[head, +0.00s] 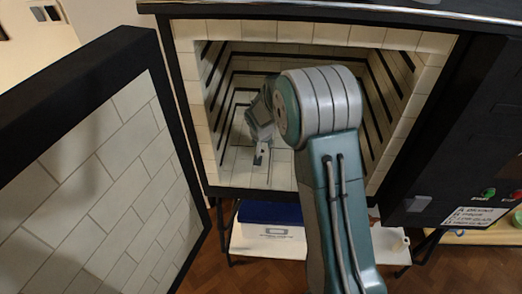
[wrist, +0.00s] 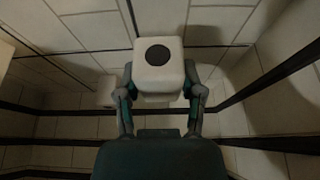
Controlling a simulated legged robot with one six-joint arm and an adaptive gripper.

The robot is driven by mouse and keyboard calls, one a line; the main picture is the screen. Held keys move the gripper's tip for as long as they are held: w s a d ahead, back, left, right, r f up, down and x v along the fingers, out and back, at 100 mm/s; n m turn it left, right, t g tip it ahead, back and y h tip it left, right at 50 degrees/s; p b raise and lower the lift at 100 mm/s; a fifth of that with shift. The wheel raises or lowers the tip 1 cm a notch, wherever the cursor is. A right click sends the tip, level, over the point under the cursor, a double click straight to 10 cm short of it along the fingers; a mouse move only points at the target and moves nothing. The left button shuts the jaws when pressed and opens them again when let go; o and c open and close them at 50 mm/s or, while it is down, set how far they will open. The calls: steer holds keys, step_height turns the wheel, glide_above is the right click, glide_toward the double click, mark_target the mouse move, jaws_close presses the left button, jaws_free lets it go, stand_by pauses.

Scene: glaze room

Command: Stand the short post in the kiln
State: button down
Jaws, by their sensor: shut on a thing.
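The short post (wrist: 158,78) is a pale, square-edged block with a dark round hole or mark on the face towards the wrist camera. My gripper (wrist: 160,92) is shut on it, one finger on each side, in the wrist view. In the head view my arm reaches into the open kiln (head: 186,110), and my gripper (head: 262,152) is deep inside, near the floor and left of the middle. The post is hard to make out there. Whether its base touches the kiln floor cannot be told.
Another pale block (wrist: 107,90) shows behind my left finger in the wrist view, partly hidden. The kiln's tiled walls have dark grooves on both sides. The kiln door (head: 100,165) stands open at the left. A blue-lidded box (head: 268,222) sits on a shelf below.

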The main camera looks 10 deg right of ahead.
steer(key=shift+w+a+f, duration=0.4)
steer(key=shift+w+f, duration=0.05)
step_height(320, 180, down, 3)
steer(key=shift+w+f, duration=0.15)
steer(key=shift+f, duration=0.05)
steer(key=shift+d, duration=0.1)
steer(key=c, duration=0.6)
jaws_free()
steer(key=shift+f, duration=0.1)
steer(key=shift+c, duration=0.2)
steer(key=o, duration=0.4)
steer(key=shift+o, duration=0.2)
